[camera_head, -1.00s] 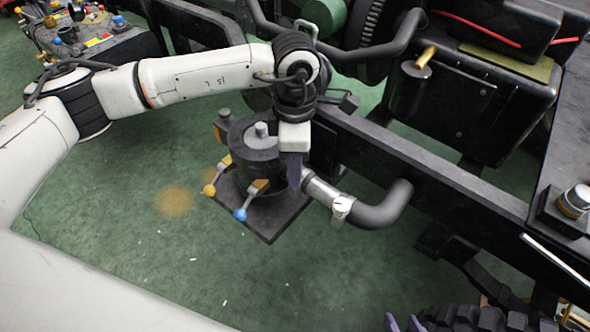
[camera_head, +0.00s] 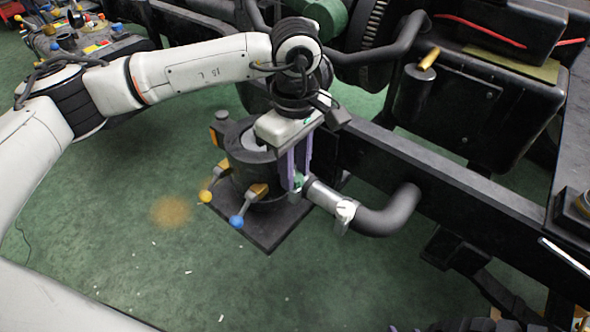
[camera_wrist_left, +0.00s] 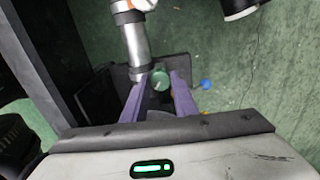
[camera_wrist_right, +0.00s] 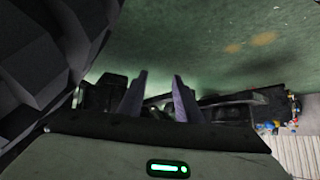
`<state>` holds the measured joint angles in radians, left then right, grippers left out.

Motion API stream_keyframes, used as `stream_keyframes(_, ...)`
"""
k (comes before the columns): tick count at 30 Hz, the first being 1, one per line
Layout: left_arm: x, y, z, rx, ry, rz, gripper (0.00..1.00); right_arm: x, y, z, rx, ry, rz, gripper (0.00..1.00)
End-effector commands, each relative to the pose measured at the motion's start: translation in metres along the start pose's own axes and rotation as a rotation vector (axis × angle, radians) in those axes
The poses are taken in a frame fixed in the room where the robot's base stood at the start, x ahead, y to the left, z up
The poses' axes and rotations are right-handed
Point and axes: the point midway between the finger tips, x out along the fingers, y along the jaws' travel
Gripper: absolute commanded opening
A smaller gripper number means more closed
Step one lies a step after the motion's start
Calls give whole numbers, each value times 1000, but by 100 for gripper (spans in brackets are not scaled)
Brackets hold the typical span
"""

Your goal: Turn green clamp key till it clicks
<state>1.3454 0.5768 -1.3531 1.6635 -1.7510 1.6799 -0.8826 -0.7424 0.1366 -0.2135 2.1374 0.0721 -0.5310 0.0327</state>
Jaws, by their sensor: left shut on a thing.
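The green clamp key (camera_head: 298,182) shows as a small green piece at the pipe end of the black cylindrical housing (camera_head: 243,170). In the left wrist view the green key (camera_wrist_left: 160,80) is a round green knob between my purple fingers. My left gripper (camera_head: 295,178) points down and is shut on the key; its fingers partly hide it.
Levers with a yellow ball (camera_head: 205,196) and a blue ball (camera_head: 236,222) stick out close to my left gripper. A black curved hose (camera_head: 390,215) and a long chassis rail (camera_head: 440,184) lie to the right. The green floor at lower left is free.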

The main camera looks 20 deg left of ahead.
Motion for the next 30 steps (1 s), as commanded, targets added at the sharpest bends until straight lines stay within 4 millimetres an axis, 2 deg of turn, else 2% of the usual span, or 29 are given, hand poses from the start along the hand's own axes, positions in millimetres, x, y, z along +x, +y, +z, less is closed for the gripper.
stream_keyframes(15,-1,0,0,18,-1,2,4,0,-1,0,0,2,-2,31)
stream_keyframes(16,-1,0,0,18,-1,2,29,0,0,0,-1,1,-2,31)
stream_keyframes(19,-1,0,0,18,-1,2,45,0,0,0,-3,1,-2,31)
stream_keyframes(27,-1,0,0,17,-1,1,45,0,0,0,-5,0,-2,31)
stream_keyframes(30,-7,1,0,17,-1,2,45,-1,0,-1,-6,0,-2,31)
